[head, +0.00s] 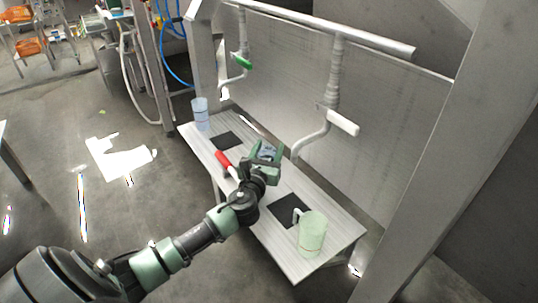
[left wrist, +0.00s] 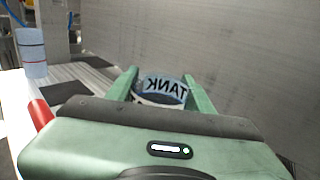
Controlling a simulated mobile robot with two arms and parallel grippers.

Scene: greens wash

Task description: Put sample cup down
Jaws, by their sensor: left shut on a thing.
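My left gripper (head: 266,150) reaches over the middle of the bench and is shut on the sample cup. The sample cup (head: 268,151) is small and bluish, mostly hidden by the fingers in the head view. In the left wrist view the cup (left wrist: 162,88) sits between the two green fingers, with dark lettering, "TANK", showing mirrored. Whether its base touches the bench I cannot tell. My right gripper is in neither view.
The light bench (head: 340,242) carries two dark square mats, one (head: 229,140) at the far left and one (head: 285,210) nearer. A pale green jug (head: 312,234) stands at the near end. A clear blue-tinted cup (head: 200,114) stands at the far end. A red-handled tool (head: 222,158) lies beside my gripper. Taps hang above.

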